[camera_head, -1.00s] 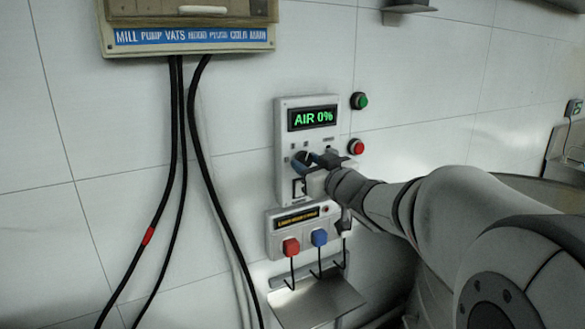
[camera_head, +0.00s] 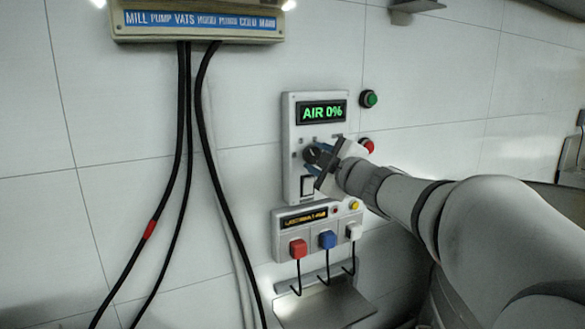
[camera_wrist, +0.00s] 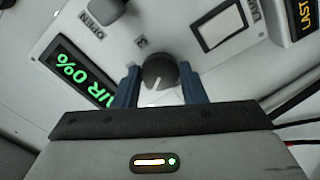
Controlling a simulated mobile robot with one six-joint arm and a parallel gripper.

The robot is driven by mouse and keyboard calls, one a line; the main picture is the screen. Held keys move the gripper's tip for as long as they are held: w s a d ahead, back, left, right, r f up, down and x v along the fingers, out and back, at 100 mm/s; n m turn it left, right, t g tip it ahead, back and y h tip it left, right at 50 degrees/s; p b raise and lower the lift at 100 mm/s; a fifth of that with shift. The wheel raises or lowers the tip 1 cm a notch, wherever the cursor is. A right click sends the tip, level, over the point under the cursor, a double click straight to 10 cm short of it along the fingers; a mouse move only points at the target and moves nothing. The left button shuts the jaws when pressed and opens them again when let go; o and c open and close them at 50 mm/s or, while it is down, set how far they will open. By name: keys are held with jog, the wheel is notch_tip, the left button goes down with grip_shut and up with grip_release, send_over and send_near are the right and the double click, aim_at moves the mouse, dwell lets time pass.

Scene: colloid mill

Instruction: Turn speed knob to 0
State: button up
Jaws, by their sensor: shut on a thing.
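The speed knob (camera_head: 312,154) is a dark round knob on the white control panel (camera_head: 291,124), below a green display (camera_head: 321,112) that reads "AIR 0%". In the wrist view the knob (camera_wrist: 159,72) sits between the two blue fingers of my gripper (camera_wrist: 158,84), with a light pointer mark on its face. My gripper (camera_head: 322,162) is shut on the knob, reaching it from the right. The display (camera_wrist: 81,74) also shows in the wrist view, tilted. My gripper hides part of the panel's right side in the head view.
A green button (camera_head: 370,98) and a red button (camera_head: 367,146) are on the wall right of the panel. Below is a box (camera_head: 278,240) with red, blue and white plugs, above a metal shelf (camera_head: 330,305). Black cables (camera_head: 215,150) hang at left.

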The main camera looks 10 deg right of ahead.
jog(key=n+b, duration=0.1)
jog(key=n, duration=0.1)
jog(key=n+b, duration=0.1)
jog(key=n, duration=0.1)
jog(key=n+b, duration=0.1)
jog(key=n, duration=0.1)
jog(key=shift+f+b, duration=0.3)
jog(key=shift+f, duration=0.05)
jog(key=n+b, duration=0.2)
jog(key=n, duration=0.3)
jog(key=shift+r, duration=0.1)
jog(key=shift+r+n+b, duration=0.1)
jog(key=shift+n+b, duration=0.35)
jog(key=shift+n, duration=0.15)
jog(key=shift+r, duration=0.1)
jog(key=o, duration=1)
jog(key=shift+r, duration=0.1)
